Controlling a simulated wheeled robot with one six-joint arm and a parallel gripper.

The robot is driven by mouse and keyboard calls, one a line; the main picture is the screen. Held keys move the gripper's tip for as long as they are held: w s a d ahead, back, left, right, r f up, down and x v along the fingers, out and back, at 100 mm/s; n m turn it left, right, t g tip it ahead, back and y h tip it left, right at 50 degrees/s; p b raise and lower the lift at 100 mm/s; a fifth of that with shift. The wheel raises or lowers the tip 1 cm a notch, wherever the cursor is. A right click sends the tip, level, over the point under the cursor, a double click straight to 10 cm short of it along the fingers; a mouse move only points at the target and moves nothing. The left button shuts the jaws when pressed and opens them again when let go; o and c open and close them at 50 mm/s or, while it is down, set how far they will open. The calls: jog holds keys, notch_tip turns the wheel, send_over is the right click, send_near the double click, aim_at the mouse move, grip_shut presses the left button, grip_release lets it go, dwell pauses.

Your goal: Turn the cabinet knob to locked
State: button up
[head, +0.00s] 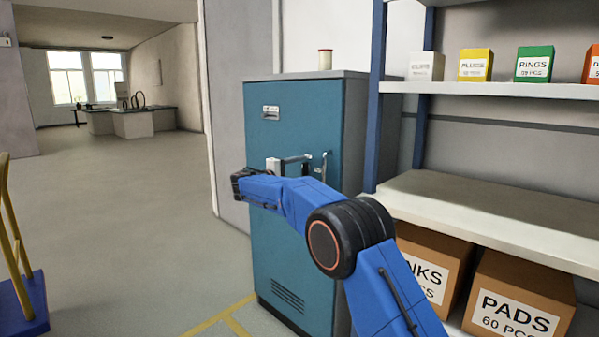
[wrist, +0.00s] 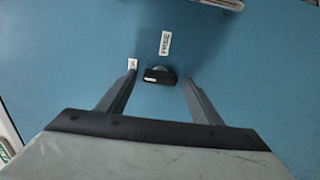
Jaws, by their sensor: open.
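The blue cabinet (head: 290,225) stands ahead in the head view. Its door fills the wrist view (wrist: 70,70). A small black knob (wrist: 159,77) with a white mark sits on the door in the wrist view. The knob lies roughly crosswise in that picture. One small white label (wrist: 132,64) is at its left and another (wrist: 165,43) is above it; I cannot read them. My gripper (wrist: 160,80) is open, with one finger on each side of the knob and gaps to both. In the head view my arm hides the knob.
A metal door handle (head: 321,166) is close beside my gripper. A red-topped jar (head: 325,59) stands on the cabinet. Shelves (head: 490,90) with boxes are at the right, and a yellow-railed cart (head: 20,290) is at the left. The floor (head: 130,200) between is clear.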

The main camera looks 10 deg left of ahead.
jog(key=v, duration=1.7)
jog(key=shift+s, duration=0.2)
jog(key=shift+a, duration=0.15)
